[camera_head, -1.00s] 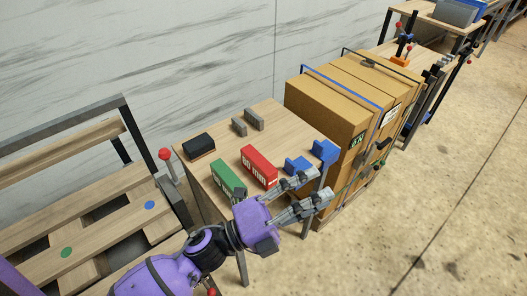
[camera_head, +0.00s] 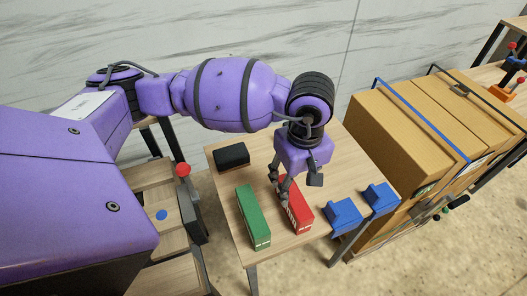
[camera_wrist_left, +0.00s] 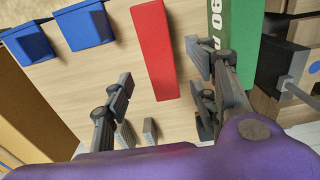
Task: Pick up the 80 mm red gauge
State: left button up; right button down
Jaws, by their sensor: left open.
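The red gauge (camera_head: 297,208) is a long block lying on the small wooden table (camera_head: 227,190). In the left wrist view the red gauge (camera_wrist_left: 154,50) shows between the lines of my two fingers. My left gripper (camera_head: 281,189) is open and points down over the far part of the red gauge, covering some of it. In the left wrist view my left gripper (camera_wrist_left: 160,80) has one finger on each side of the red gauge, with nothing visibly held. Whether the fingers touch it, I cannot tell. My right gripper is not in view.
A green gauge (camera_head: 253,215) lies close beside the red one, near a finger in the wrist view. Two blue blocks (camera_head: 343,215) stand to the right, a black box (camera_head: 232,156) at the back left. Cardboard boxes (camera_head: 405,140) stand right.

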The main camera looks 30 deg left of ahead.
aim_at(295, 195)
pick_arm(q)
jog(key=f, duration=0.5)
jog(key=shift+s+d+f+p, duration=0.2)
jog(key=shift+f+p, duration=0.15)
jog(key=shift+p, duration=0.05)
grip_shut()
